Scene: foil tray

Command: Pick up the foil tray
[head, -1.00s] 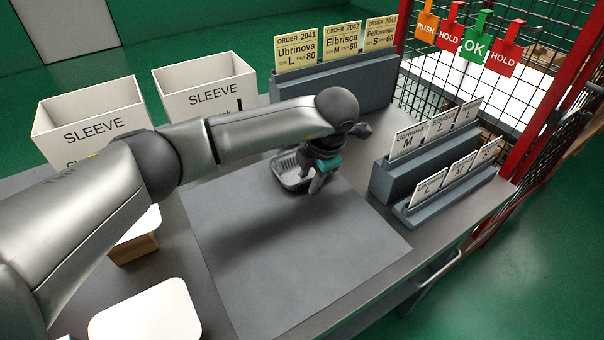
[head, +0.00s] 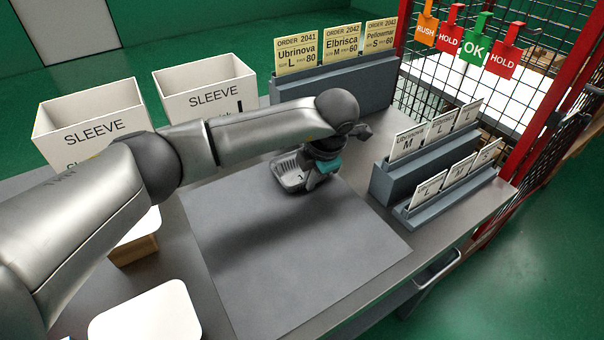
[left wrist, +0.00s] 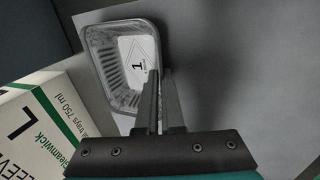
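The foil tray (head: 284,184) is a small, silvery, ribbed container near the back of the grey mat (head: 290,265). A white label marked 1 shows inside it. In the left wrist view the foil tray (left wrist: 97,72) is at upper centre. My left gripper (head: 312,182) is at the tray's right side. In the left wrist view its fingers (left wrist: 160,72) are close together, one on each side of the tray's right wall, and look shut on it. The fingers hide part of that wall. I cannot tell whether the tray is off the mat. My right gripper is not in view.
Two white sleeve boxes (head: 90,127) (head: 205,88) stand at the back left. A rack (head: 335,88) with order cards is behind the tray, and stepped card holders (head: 410,180) stand right. A printed carton (left wrist: 40,130) is left of the tray. The mat's front is clear.

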